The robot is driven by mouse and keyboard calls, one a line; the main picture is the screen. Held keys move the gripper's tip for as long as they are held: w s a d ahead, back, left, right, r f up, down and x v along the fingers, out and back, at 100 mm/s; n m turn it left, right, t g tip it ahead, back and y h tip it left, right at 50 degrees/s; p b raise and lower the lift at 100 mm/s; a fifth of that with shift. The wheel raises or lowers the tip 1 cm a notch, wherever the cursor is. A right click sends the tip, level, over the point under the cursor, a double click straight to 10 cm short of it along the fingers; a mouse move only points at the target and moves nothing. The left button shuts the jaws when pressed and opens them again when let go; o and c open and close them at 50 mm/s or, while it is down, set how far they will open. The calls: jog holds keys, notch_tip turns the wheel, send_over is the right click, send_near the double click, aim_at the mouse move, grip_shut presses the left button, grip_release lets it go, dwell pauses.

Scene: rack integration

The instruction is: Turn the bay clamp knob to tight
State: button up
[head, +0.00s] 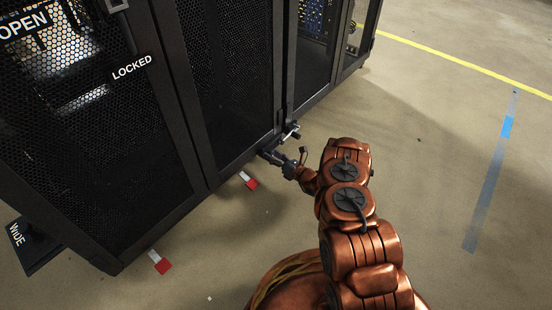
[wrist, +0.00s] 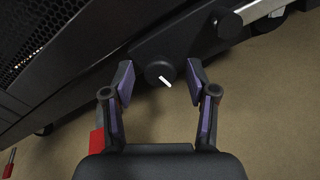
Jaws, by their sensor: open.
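A round black knob (wrist: 160,73) with a white pointer line sits on a dark plate (wrist: 185,45) low on the rack in the wrist view. The pointer slants from upper left to lower right. My gripper (wrist: 161,80) is open, with one finger on each side of the knob and a visible gap to both. I cannot tell whether the fingertips reach down to its depth. In the head view my gripper (head: 272,156) is at the rack's bottom edge, and the knob cannot be made out there. No tight marking is readable.
A second dark round part (wrist: 229,23) stands up and right of the knob. Black mesh rack doors (head: 110,150) fill the left, with a LOCKED label (head: 131,67). The floor at right (head: 430,160) is clear.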

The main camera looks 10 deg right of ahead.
jog(key=v, duration=1.2)
